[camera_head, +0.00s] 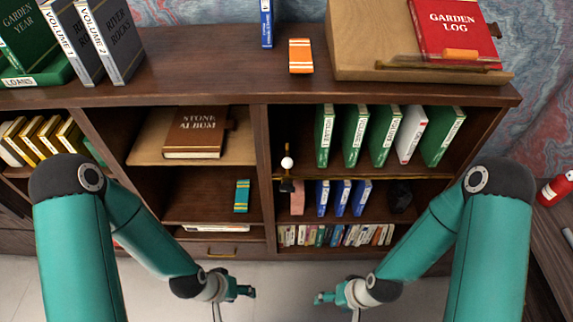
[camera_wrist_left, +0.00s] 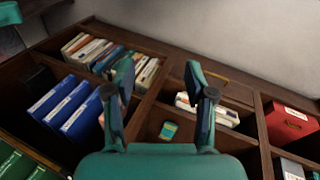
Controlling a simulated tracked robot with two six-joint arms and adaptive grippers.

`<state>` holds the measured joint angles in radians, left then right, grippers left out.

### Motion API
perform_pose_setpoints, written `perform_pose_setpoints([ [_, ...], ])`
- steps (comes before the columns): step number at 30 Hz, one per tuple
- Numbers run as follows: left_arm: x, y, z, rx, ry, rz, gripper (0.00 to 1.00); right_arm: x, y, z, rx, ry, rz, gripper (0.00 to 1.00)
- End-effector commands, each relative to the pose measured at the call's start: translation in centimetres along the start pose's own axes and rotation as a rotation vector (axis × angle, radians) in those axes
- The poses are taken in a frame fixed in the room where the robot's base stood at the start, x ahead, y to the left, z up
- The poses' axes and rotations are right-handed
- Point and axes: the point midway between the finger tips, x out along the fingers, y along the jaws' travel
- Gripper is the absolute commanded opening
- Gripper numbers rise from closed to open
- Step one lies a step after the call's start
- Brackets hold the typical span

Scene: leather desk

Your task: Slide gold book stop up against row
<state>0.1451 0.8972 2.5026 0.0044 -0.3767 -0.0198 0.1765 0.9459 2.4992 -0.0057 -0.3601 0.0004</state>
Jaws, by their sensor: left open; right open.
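A small stand with a white ball (camera_head: 287,163) and a dark base, possibly the gold book stop, is at the left of the upper right compartment. Its gold parts are hard to make out. To its right, apart from it, stands a row of green books (camera_head: 355,135) with one white book (camera_head: 411,133); the rightmost ones lean. A thin gold strip (camera_head: 375,178) runs along that shelf's front. My left gripper (camera_head: 246,291) is open and empty, low in front of the bookcase; it also shows in the left wrist view (camera_wrist_left: 160,82). My right gripper (camera_head: 322,298) is open and empty, to its right.
Below are blue books (camera_head: 340,198), a pink block (camera_head: 297,198), a dark lump (camera_head: 400,196) and a row of small books (camera_head: 335,235). A teal-and-yellow item (camera_head: 242,196) lies left of the divider. Floor in front looks clear.

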Motion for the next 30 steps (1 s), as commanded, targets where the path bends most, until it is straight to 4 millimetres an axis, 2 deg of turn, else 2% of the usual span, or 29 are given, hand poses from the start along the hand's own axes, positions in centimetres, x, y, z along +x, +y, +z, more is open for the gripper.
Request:
perform_pose_setpoints([
  [1,1.0,0.2,-1.3,0.03,0.049,0.0,0.55,1.9,0.7,0.0,0.0,0.0,0.0,0.73],
  [6,1.0,2.1,-7.5,0.187,0.288,0.006,0.55,7.4,2.7,0.0,0.0,-0.001,0.0,0.73],
  [9,-0.3,4.3,-11.1,0.302,0.475,0.019,0.55,11.3,4.1,0.0,0.0,-0.001,0.0,0.73],
  [13,-3.5,7.8,-14.0,0.44,0.729,0.048,0.55,16.2,5.8,-0.1,0.0,-0.001,0.0,0.73],
  [17,-7.6,11.0,-14.6,0.545,0.97,0.087,0.55,20.6,7.4,-0.1,0.0,-0.001,0.0,0.73],
  [21,-11.8,13.1,-13.6,0.613,1.176,0.127,0.55,24.0,8.6,-0.1,0.0,-0.001,0.0,0.73],
  [25,-14.6,13.9,-12.4,0.642,1.296,0.155,0.55,25.7,9.3,-0.1,0.0,0.0,0.0,0.73],
  [30,-16.4,14.4,-11.9,0.653,1.357,0.166,0.55,25.9,9.4,-0.1,0.0,0.0,0.0,0.73],
])
